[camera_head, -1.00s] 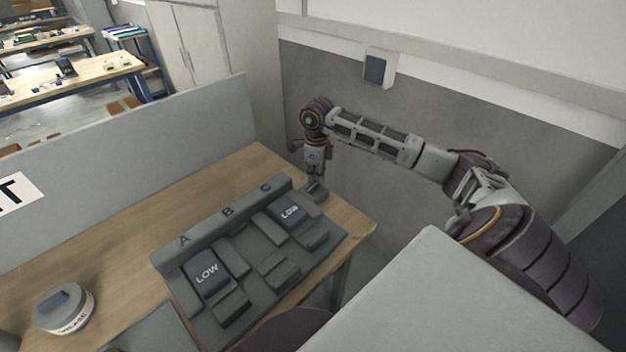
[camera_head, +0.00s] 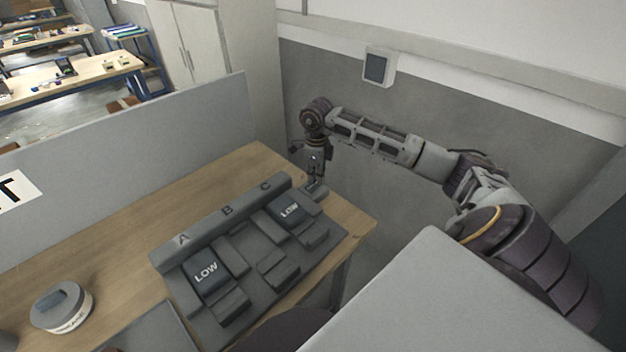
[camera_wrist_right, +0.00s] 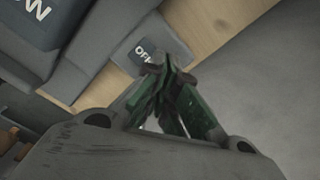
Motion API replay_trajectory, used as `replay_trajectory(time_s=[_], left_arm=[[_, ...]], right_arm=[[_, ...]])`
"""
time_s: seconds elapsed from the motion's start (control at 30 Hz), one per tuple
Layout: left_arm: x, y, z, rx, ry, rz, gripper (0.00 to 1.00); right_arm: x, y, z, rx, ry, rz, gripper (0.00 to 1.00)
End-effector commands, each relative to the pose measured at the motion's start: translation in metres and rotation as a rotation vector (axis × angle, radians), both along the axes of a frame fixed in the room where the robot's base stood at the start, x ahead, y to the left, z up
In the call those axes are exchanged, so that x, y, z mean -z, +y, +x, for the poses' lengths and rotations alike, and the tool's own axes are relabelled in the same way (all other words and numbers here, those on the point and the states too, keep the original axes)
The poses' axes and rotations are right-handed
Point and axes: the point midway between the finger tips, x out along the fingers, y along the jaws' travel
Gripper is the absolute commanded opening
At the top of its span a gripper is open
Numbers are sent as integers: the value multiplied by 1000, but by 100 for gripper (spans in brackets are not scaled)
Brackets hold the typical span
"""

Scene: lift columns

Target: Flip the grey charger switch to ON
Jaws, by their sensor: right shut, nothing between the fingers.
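The charger switch (camera_head: 318,194) is a small grey box at the right end of the wooden table, beside the grey charger rack. In the right wrist view the switch (camera_wrist_right: 138,48) carries a dark plate with white lettering that starts "OF"; the fingertips cover the rest. My right gripper (camera_head: 313,183) points down at the switch, shut and empty. In the wrist view its green-sided fingers (camera_wrist_right: 165,70) meet at the edge of the dark plate. I cannot tell whether they touch it. My left gripper is not in view.
The grey rack (camera_head: 228,212), marked A, B and C, holds several blocks, two labelled "LOW". A round container (camera_head: 62,308) stands at the lower left of the table (camera_head: 150,215). A grey partition (camera_head: 130,150) borders the far side, and a wall rises beyond the right end.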

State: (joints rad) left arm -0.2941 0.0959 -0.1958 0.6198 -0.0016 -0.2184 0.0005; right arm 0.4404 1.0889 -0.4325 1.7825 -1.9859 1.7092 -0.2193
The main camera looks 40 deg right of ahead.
Motion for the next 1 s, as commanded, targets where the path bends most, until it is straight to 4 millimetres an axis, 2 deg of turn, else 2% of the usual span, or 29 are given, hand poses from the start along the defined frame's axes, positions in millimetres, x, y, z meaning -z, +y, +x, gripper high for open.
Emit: replay_trajectory(time_s=[0.67, 1.0], left_arm=[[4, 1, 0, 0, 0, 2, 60], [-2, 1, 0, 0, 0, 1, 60]], right_arm=[[7, 0, 0, 0, 1, 0, 0], [-3, 0, 0, 0, 2, 0, 0]])
